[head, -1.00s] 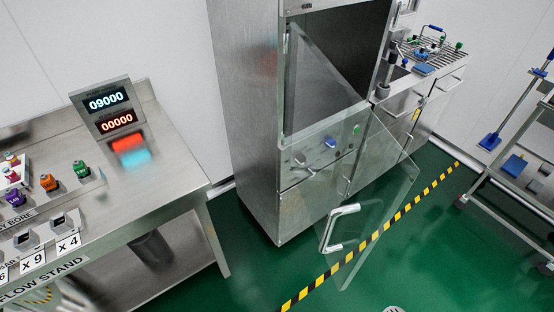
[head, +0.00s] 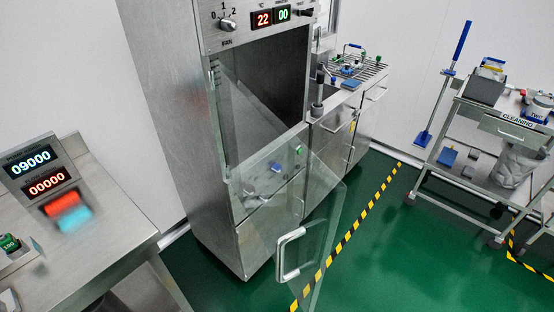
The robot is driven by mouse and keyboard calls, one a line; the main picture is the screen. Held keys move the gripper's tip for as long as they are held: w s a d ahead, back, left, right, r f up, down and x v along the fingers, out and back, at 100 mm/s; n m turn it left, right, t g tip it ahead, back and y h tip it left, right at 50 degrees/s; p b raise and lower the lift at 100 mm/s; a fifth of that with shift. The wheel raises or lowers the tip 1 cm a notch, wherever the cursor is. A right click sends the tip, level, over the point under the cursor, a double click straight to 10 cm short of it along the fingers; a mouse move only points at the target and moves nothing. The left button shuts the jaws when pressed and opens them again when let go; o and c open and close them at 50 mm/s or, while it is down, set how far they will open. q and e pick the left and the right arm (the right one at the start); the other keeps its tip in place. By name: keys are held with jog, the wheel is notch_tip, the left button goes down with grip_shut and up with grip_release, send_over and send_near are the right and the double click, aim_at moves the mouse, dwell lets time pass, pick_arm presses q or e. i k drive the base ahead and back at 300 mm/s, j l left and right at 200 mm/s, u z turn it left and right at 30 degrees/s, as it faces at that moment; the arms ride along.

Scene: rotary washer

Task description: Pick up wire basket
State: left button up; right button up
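On the slatted drain rack (head: 375,70) at the back, right of the steel cabinet, stands a small item with an arched blue-topped handle (head: 355,46). It may be the wire basket, but it is too small to tell. Small green and blue pieces are around it on the rack. Neither of my grippers is in view.
The steel cabinet (head: 165,110) has its glass door (head: 325,215) swung open into the room. A flow stand bench (head: 100,225) is at left. A cleaning trolley (head: 470,190) and a blue squeegee (head: 440,90) are at right. Green floor (head: 400,255) is clear between.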

aim_at(357, 46)
jog(key=l, duration=0.6)
jog(key=k+l, duration=0.15)
jog(key=l, duration=0.45)
jog(key=i+l+z, duration=0.1)
jog(key=i+l, duration=0.2)
jog(key=l, duration=0.2)
jog(key=i+l, duration=0.35)
jog(key=l, duration=0.15)
jog(key=i+l+z, duration=0.15)
jog(key=i+l, duration=0.15)
jog(key=l, duration=0.2)
